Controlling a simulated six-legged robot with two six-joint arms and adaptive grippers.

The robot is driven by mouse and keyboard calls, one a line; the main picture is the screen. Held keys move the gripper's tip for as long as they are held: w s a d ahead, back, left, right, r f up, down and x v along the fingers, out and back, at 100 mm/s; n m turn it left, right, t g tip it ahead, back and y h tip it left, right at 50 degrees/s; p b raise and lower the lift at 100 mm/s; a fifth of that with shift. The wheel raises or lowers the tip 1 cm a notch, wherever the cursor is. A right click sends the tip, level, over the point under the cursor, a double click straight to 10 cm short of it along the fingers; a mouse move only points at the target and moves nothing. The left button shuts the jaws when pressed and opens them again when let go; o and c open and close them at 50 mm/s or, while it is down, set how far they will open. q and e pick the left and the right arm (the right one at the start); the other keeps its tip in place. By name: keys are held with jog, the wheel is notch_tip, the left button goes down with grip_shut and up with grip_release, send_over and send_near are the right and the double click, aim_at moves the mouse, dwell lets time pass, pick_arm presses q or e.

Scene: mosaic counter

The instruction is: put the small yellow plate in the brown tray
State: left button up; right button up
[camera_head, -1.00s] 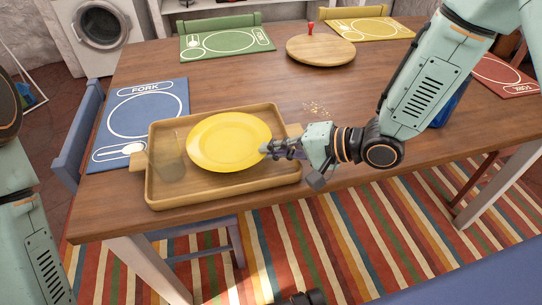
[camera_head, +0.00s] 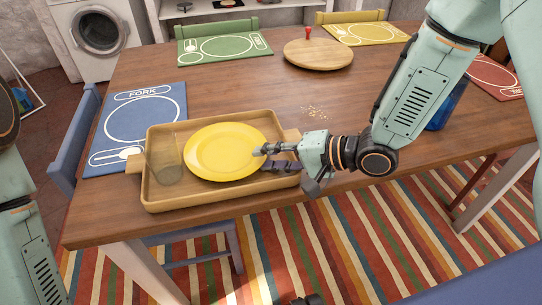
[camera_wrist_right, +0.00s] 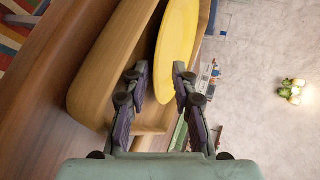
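The small yellow plate (camera_head: 222,150) lies within the brown tray (camera_head: 215,199), right of its middle and close to flat. Whether its whole underside touches the tray floor I cannot tell. My right gripper (camera_head: 265,158) is at the plate's right edge, with its fingers spread apart. In the right wrist view the gripper (camera_wrist_right: 160,82) is open, and the tip of the plate (camera_wrist_right: 176,50) reaches between the fingers with gaps around it. The tray's wall (camera_wrist_right: 115,60) runs beside it. My left arm shows at the left edge, but its gripper is not clearly in view.
A clear glass (camera_head: 162,160) stands in the tray's left part. A blue placemat (camera_head: 140,118) lies behind it at left. A round wooden board (camera_head: 318,54) with a red-knobbed piece, crumbs (camera_head: 314,112) and a blue object (camera_head: 445,108) are further back. The table's middle is clear.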

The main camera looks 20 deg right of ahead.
jog(key=shift+d+r, duration=0.1)
jog(key=shift+s+d+r+p, duration=0.25)
jog(key=shift+d+r+p, duration=0.05)
jog(key=shift+d+p, duration=0.1)
jog(key=p+v, duration=0.2)
jog(key=v, duration=0.3)
jog(key=shift+s+r+p, duration=0.1)
jog(key=shift+p, duration=0.2)
jog(key=p+v, duration=0.3)
jog(key=v, duration=0.1)
jog(key=shift+s+d+r+p, duration=0.1)
jog(key=shift+d+r+p, duration=0.05)
jog(key=shift+d+p, duration=0.15)
jog(key=shift+s+d+r+p, duration=0.1)
jog(key=shift+s+d+p, duration=0.2)
jog(key=shift+p, duration=0.15)
